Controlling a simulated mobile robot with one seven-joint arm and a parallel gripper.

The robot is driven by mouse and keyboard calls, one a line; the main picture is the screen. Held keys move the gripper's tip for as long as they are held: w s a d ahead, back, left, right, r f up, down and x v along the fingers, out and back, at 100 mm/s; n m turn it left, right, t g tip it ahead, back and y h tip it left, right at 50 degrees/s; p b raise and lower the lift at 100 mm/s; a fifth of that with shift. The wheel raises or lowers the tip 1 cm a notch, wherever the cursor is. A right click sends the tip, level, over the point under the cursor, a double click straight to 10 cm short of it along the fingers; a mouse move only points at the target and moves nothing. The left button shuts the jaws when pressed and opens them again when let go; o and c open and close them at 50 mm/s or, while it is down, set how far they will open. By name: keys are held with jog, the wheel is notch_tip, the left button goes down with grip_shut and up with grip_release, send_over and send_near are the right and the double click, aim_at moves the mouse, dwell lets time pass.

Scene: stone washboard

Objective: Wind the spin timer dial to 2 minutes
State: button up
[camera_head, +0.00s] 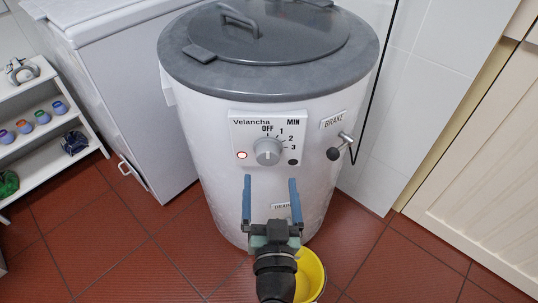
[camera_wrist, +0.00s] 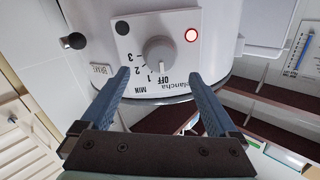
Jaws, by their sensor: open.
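The spin timer dial (camera_head: 267,151) is a round grey knob on the white panel (camera_head: 249,115) of the spin dryer. The panel is marked OFF, 1, 2, 3 and MIN. I cannot tell for sure which mark the dial points to. My gripper (camera_head: 271,182) is open and empty, its two blue fingers spread just below and in front of the panel in the head view. In the wrist view, the dial (camera_wrist: 159,51) appears upside down beyond and between the fingertips of my gripper (camera_wrist: 159,75). The fingers do not touch the dial.
A red lamp (camera_head: 242,155) glows left of the dial. The brake lever (camera_head: 341,145) with a black knob sticks out at right. A yellow bowl (camera_head: 311,275) stands on the floor. A white shelf (camera_head: 38,105) stands at left, a cream door (camera_head: 490,150) at right.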

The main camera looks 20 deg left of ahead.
aim_at(269, 160)
jog(key=p+x, duration=0.1)
jog(key=x, duration=0.6)
jog(key=c, duration=1.4)
jog(key=shift+o, duration=0.2)
jog(key=shift+m, duration=0.3)
jog(key=shift+f+m+b, duration=0.15)
jog(key=shift+m+b, duration=0.3)
jog(key=shift+m, duration=0.45)
jog(key=m, duration=0.3)
jog(key=shift+m+b, duration=0.4)
jog(key=m, duration=0.5)
jog(key=shift+m+t, duration=0.3)
